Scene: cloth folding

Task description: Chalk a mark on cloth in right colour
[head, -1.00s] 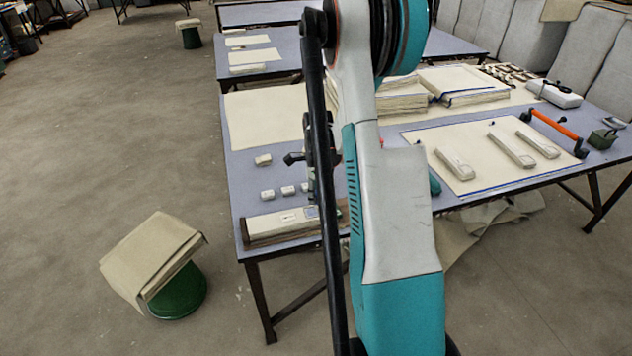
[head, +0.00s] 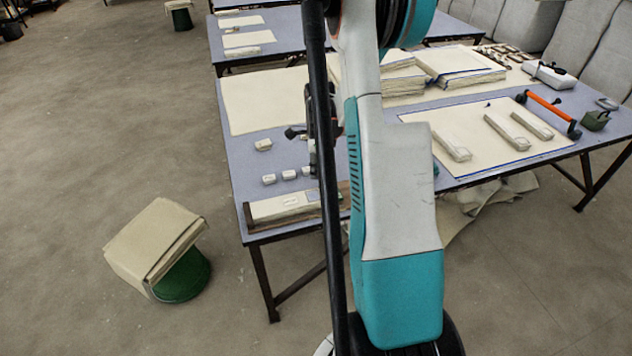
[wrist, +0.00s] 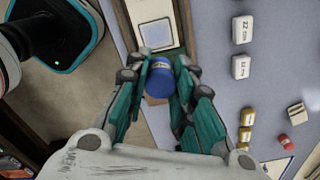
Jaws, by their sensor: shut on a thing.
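In the wrist view my gripper (wrist: 160,76) is shut on a blue cylindrical chalk piece (wrist: 158,80), held between its two fingertips. The chalk is over or near the end of a pale panel (wrist: 156,33) in a long case; I cannot tell whether they touch. In the head view my arm hides the chalk and most of the gripper. A cream cloth (head: 250,98) lies flat on the left of the table. Another cream cloth with blue edges (head: 470,178) lies on the right. No chalk mark can be made out on either.
Small white labelled blocks (wrist: 241,67), ochre pieces (wrist: 247,117) and a red piece (wrist: 286,142) stand beside the case. The case (head: 285,206) lies at the table's front edge. Folded cloth stacks (head: 460,66), pale bars (head: 505,131) and an orange-handled tool (head: 549,108) lie farther right.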

